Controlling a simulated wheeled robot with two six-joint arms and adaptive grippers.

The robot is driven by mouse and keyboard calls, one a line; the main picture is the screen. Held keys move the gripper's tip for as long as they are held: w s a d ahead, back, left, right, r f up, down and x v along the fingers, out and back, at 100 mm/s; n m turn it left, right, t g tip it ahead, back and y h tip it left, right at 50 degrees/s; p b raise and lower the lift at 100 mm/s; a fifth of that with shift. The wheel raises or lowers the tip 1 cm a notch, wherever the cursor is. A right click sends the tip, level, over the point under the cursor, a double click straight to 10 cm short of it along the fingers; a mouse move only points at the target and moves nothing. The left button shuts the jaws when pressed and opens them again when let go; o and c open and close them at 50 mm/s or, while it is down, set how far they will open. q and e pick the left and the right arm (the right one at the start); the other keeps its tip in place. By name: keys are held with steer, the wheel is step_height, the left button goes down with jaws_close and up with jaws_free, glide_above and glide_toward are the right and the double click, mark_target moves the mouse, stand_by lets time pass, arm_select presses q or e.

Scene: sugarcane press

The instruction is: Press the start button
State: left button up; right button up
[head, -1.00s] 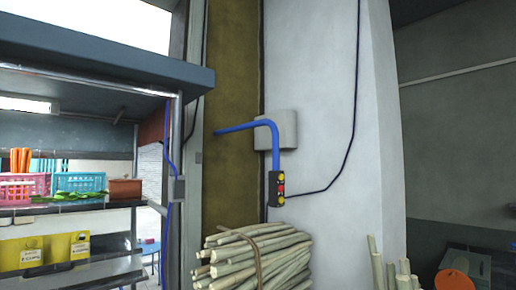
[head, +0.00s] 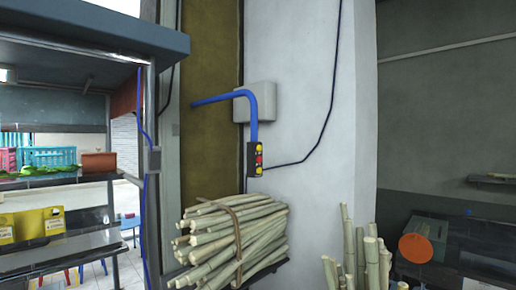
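A small black control box (head: 255,159) hangs at the lower end of a bent blue pipe (head: 253,115), in front of the white wall. It carries a column of round buttons, yellow at the top and bottom with a red one (head: 259,160) between. Any labels are too small to read, so I cannot tell which button is the start button. Neither of my grippers is in the head view.
A tied bundle of sugarcane (head: 232,240) lies below the control box. More cane stalks (head: 357,255) stand upright to the right. A metal shelf stall (head: 85,180) with baskets stands at left. A grey box with an orange disc (head: 415,248) is at lower right.

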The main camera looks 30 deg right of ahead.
stand_by(0.3)
jaws_close()
stand_by(1.2)
